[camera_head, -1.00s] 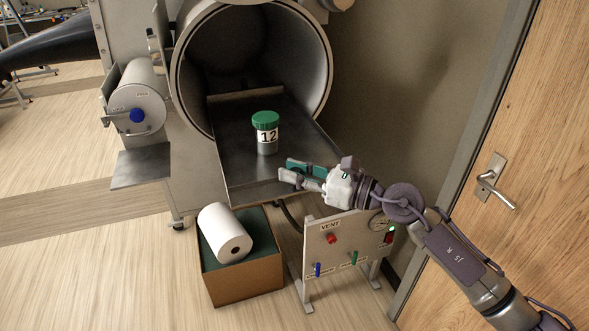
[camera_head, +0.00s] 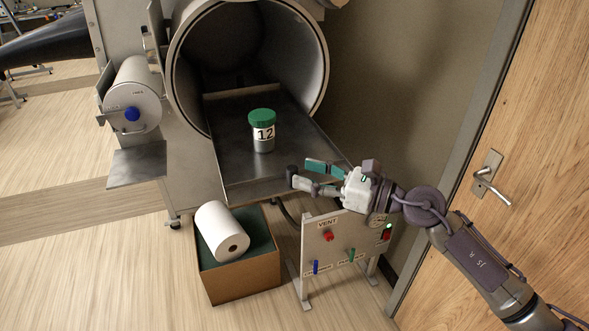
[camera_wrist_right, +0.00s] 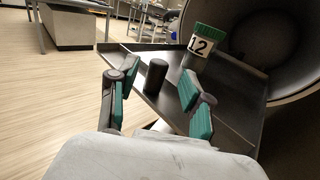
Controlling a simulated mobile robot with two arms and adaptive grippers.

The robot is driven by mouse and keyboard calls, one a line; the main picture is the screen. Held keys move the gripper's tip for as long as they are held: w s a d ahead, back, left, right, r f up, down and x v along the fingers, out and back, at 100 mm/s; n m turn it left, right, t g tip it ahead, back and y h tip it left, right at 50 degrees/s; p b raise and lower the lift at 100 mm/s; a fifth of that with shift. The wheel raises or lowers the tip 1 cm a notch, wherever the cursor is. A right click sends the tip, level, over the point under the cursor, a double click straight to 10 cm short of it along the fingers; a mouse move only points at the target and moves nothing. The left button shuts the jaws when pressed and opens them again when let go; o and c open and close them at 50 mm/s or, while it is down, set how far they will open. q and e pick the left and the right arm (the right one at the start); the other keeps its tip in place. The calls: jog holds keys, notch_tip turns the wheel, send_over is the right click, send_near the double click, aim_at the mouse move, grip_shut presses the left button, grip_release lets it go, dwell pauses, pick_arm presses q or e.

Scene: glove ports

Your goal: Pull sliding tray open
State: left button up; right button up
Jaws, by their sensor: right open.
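The sliding tray (camera_head: 232,170) is a grey metal sheet with low rims, sticking out of the round chamber opening. A jar with a green lid and the label 12 (camera_head: 263,133) stands upright on it. A black cylindrical knob (camera_head: 291,172) is at the tray's front edge; it also shows in the right wrist view (camera_wrist_right: 156,75). My right gripper (camera_head: 303,174) is open just right of the knob. In the right wrist view, the knob appears between its green-padded fingers (camera_wrist_right: 158,72), with gaps on both sides; contact is not visible. My left gripper is out of view.
A cardboard box (camera_head: 240,282) holding a white roll (camera_head: 222,231) stands below the tray. A VENT panel (camera_head: 345,245) with small valves stands under my right arm. A wooden door (camera_head: 520,150) is at the right.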

jog(key=v, duration=0.8)
